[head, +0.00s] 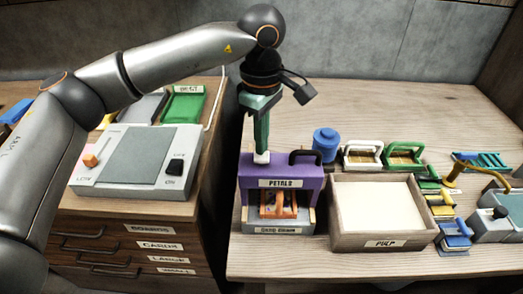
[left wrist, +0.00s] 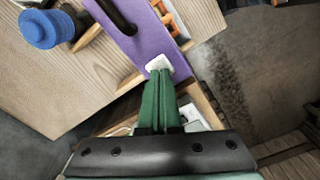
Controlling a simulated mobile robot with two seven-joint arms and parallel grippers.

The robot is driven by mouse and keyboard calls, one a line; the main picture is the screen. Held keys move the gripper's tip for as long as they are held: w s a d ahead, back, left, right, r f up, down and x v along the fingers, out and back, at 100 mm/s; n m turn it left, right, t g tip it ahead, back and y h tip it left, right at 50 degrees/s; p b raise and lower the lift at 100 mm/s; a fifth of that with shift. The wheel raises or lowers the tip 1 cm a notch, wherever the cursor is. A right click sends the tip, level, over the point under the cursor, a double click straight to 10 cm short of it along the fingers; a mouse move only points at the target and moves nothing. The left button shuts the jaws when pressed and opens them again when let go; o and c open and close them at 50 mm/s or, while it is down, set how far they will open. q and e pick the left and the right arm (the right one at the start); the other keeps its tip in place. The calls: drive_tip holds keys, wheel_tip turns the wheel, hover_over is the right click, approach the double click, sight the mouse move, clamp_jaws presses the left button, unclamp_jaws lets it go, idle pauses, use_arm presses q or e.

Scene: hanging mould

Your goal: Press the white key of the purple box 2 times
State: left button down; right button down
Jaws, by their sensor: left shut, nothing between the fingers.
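The purple box (head: 279,171) stands on the wooden table, with a "PETALS" label on its front and a black handle on its top right. Its white key (head: 261,157) is on the top left. My left gripper (head: 261,149) is shut and empty, pointing down with its green fingertips at the white key. In the left wrist view the shut fingertips (left wrist: 162,78) meet the edge of the white key (left wrist: 158,64) on the purple top (left wrist: 146,40). I cannot tell whether they touch or how far the key is pressed. My right gripper is not in view.
A blue round container (head: 326,143) stands behind the box's right side. A pulp tray (head: 384,243) sits right of the box, with small framed moulds (head: 404,155) behind it. A drawer cabinet (head: 130,235) with a grey press device stands at left.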

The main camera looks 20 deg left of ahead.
use_arm(q)
drive_tip(key=shift+r+p, duration=1.65)
drive_tip(key=shift+r, duration=1.05)
drive_tip(key=shift+f, duration=0.1)
